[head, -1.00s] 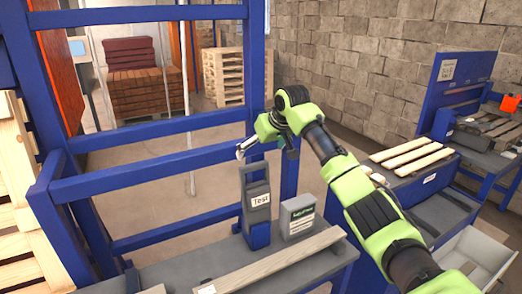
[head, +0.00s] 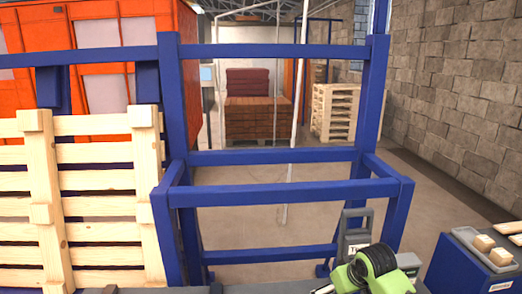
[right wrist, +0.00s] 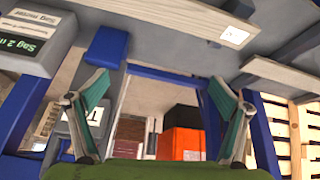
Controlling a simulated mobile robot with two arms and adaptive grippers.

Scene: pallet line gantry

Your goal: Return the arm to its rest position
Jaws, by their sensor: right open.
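My right arm (head: 372,270) shows at the bottom edge of the head view, low and right of centre, its green-and-black links folded close to me. The gripper end is mostly cut off or hidden there. In the right wrist view my right gripper (right wrist: 160,84) has its two fingers spread wide with nothing between them. My left arm and gripper are not in view.
A blue frame (head: 290,190) stands ahead, with a wooden pallet (head: 100,205) at left. A grey holder (head: 355,228) and a small grey sign box (head: 408,262) are just beyond my right arm. A bench with wood blocks (head: 483,243) is at right.

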